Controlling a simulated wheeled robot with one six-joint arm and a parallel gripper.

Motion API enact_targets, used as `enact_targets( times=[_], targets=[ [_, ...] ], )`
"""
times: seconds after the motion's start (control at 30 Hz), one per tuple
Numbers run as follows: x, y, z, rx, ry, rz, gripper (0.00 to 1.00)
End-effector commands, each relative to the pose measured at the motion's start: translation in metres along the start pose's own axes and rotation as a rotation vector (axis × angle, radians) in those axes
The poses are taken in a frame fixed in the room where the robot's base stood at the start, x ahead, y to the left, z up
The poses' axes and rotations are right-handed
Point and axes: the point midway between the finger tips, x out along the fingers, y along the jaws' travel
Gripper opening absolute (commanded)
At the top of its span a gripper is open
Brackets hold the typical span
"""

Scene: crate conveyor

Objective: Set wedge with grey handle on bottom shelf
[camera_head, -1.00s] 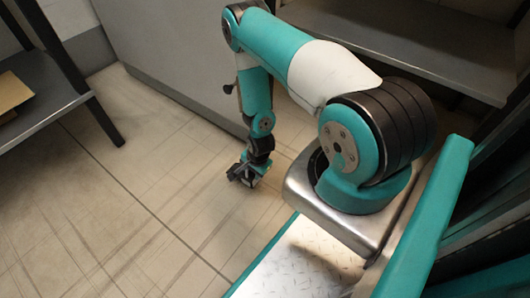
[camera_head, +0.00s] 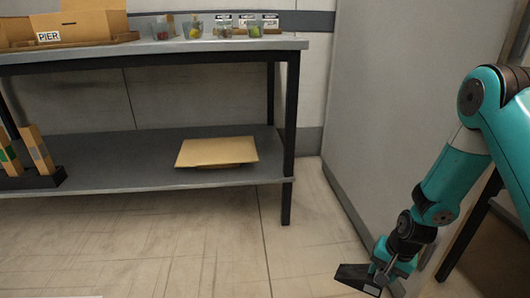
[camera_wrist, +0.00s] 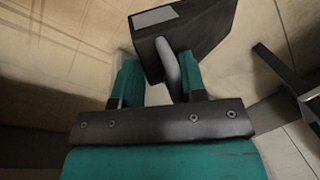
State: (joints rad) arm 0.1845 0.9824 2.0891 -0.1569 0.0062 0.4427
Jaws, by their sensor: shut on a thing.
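A black wedge (camera_wrist: 200,32) with a grey handle (camera_wrist: 168,66) fills the top middle of the wrist view. My gripper (camera_wrist: 160,80) is shut on the handle, with one teal finger on each side of it. In the head view my gripper (camera_head: 384,276) is at the lower right, and the dark wedge (camera_head: 355,277) juts out to its left, well clear of the shelving. The bottom shelf (camera_head: 115,150) of the grey rack with black legs is at the left of the head view.
On the bottom shelf lie a flat tan parcel (camera_head: 217,152) and a black holder (camera_head: 45,180) with upright cartons. Bare shelf shows between them. The top shelf (camera_head: 160,48) carries an open cardboard box (camera_head: 90,24) and several small cups. A grey wall panel (camera_head: 375,110) stands right of the rack.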

Motion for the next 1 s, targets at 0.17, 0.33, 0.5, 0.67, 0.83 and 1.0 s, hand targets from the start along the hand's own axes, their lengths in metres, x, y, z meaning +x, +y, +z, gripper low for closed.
enact_targets(
  times=[0.17, 0.33, 0.5, 0.67, 0.83, 1.0],
  targets=[
    [-0.089, -0.030, 0.008, -0.301, -0.047, -0.011, 0.00],
    [-0.151, -0.046, 0.022, -0.540, -0.086, -0.021, 0.00],
    [-0.188, -0.051, 0.029, -0.617, -0.107, -0.024, 0.00],
    [-0.213, -0.055, 0.029, -0.614, -0.105, -0.025, 0.00],
    [-0.248, -0.060, 0.031, -0.613, -0.106, -0.025, 0.00],
    [-0.286, -0.065, 0.033, -0.611, -0.106, -0.025, 0.00]
  ],
)
